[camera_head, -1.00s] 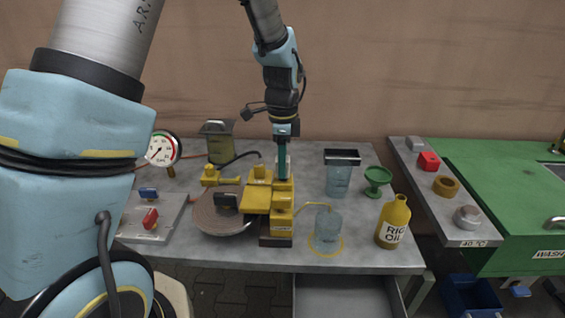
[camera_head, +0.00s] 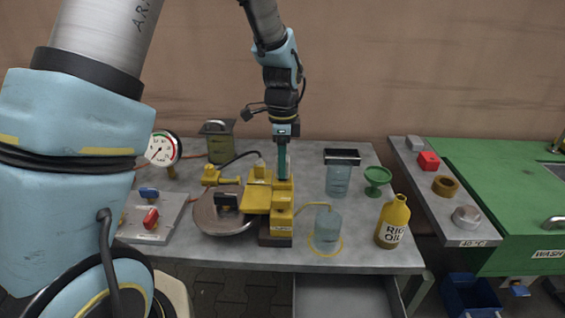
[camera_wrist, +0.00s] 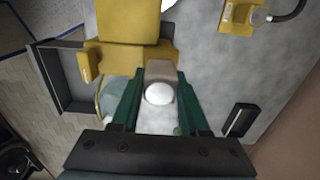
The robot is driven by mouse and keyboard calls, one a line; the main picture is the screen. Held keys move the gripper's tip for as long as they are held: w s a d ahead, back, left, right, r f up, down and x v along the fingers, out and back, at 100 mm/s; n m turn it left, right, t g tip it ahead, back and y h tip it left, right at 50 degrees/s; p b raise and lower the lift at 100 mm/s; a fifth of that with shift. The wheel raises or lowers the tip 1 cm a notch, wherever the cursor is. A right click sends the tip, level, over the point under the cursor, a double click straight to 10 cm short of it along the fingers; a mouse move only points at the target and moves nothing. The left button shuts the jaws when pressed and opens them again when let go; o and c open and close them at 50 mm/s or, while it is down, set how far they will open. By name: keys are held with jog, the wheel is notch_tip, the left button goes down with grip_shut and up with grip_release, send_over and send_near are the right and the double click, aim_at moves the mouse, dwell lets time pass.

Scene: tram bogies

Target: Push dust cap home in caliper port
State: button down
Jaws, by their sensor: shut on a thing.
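The yellow brake caliper (camera_head: 257,200) stands on the grey bench beside a brake disc (camera_head: 212,217), and its yellow body (camera_wrist: 125,55) fills the upper left of the wrist view. My gripper (camera_head: 283,176) points down at the caliper's back right side. In the wrist view, its green fingers (camera_wrist: 157,82) are shut on a small tan piece with a white rounded part (camera_wrist: 158,94), which looks like the dust cap. The port is hidden under the cap and fingers, so I cannot tell how far the cap sits in it.
A clear jar (camera_head: 328,231) with a thin hose stands right of the caliper, near the bench front. An oil bottle (camera_head: 392,224), a green funnel (camera_head: 377,178) and a clear container (camera_head: 338,181) stand further right. A lidded can (camera_head: 219,145) stands behind left.

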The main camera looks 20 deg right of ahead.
jog(key=shift+f+b, duration=0.35)
jog(key=shift+f, duration=0.25)
jog(key=shift+c, duration=1.6)
grip_release()
jog(key=shift+r, duration=0.1)
notch_tip(320, 180, up, 11)
jog(key=shift+f+b, duration=0.2)
jog(key=shift+b, duration=0.8)
jog(key=s+a+f+n, duration=0.2)
jog(key=a+f+n, duration=0.1)
jog(key=a+n, duration=0.8)
jog(key=s+a+f+n+t, duration=0.1)
jog(key=s+a+f+n, duration=0.1)
jog(key=a+n, duration=0.9)
jog(key=a+f, duration=0.1)
jog(key=a, duration=0.7)
jog(key=shift+t, duration=0.3)
